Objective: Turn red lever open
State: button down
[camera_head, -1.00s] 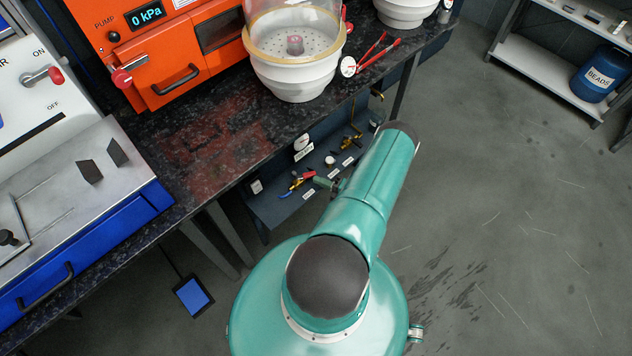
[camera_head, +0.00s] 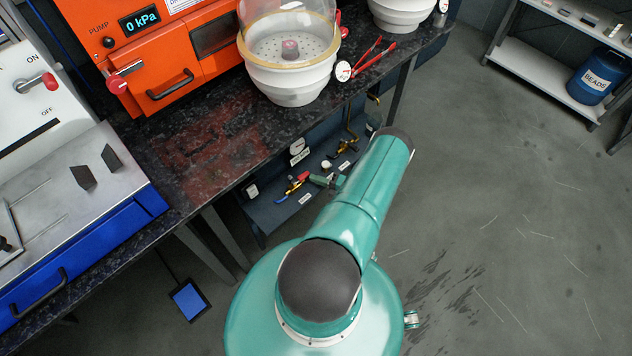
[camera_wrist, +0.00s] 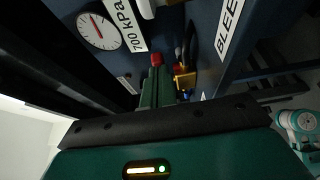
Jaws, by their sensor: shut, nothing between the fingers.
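The red lever (camera_head: 304,176) is small and sits on a valve with a blue part, on the dark panel under the bench. In the wrist view the red lever (camera_wrist: 157,60) shows just beyond my fingertips. My gripper (camera_head: 322,180) reaches in from the right beside the lever in the head view. In the wrist view my gripper (camera_wrist: 155,73) has its green fingers together, with nothing between them. Whether the fingertips touch the lever I cannot tell. A brass fitting (camera_wrist: 184,78) is right of the fingers, and part of the valve is hidden behind them.
A gauge (camera_wrist: 97,31) with a "700 kPa" label is left of the fingers in the wrist view. A "BLEED"-like label (camera_wrist: 229,28) is at right. The dark bench (camera_head: 215,150) overhangs the panel. Open floor (camera_head: 500,200) lies to the right.

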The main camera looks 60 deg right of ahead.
jog(key=shift+w+d, duration=0.35)
jog(key=shift+d, duration=0.1)
jog(key=shift+w, duration=0.15)
dwell(0.3)
